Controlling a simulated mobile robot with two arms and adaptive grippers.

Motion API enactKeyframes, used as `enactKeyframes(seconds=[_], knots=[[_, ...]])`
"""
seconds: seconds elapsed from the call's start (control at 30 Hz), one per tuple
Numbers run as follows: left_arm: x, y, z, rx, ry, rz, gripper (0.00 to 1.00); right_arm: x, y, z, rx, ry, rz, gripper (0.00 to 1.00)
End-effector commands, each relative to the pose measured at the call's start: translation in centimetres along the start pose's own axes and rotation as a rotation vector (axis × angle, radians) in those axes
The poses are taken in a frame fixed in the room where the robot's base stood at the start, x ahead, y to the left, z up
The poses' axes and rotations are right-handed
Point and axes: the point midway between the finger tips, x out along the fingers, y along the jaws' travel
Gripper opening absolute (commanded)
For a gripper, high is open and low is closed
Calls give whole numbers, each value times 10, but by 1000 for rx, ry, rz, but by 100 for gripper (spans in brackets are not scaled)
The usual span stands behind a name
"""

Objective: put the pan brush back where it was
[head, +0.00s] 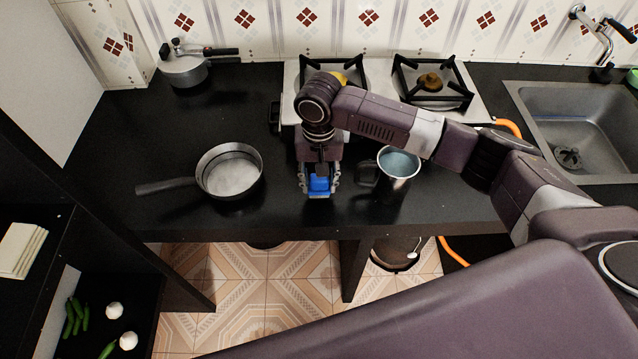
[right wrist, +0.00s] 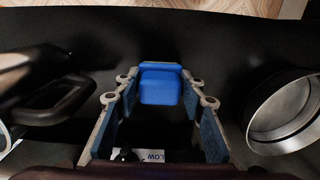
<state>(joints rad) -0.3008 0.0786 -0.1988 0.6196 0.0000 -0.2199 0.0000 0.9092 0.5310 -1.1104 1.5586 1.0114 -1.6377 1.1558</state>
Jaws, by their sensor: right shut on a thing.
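My right gripper (head: 319,186) is over the black counter, between the pan and the mug, pointing down. It is shut on a blue thing (head: 320,187), which appears to be the pan brush. In the right wrist view the blue block (right wrist: 161,84) shows between the fingertips of my right gripper (right wrist: 160,92). The rest of the held thing is hidden by the gripper, and I cannot tell whether it touches the counter. My left gripper is not in view.
A pan (head: 230,172) stands left of the gripper, and a metal mug (head: 399,170) with a dark handle is close on its right. The stove (head: 432,84) and a lidded pot (head: 183,70) are behind. The sink (head: 580,125) is at right. The counter's front edge is near.

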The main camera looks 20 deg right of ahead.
Motion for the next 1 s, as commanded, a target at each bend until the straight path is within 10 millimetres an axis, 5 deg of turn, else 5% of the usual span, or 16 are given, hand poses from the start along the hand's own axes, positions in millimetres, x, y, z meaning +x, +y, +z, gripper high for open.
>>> enactKeyframes(seconds=[0.5, 0.53, 0.67, 1.0], knots=[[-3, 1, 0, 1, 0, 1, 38, 17, 0, 0, 0, 0, -1, 14], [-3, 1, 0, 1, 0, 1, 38, 18, -1, 0, 0, 0, -1, 39], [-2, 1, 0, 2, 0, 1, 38, 18, 0, 0, 0, 1, -1, 53], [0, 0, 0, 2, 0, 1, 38, 15, 0, -1, -1, 2, 0, 54]])
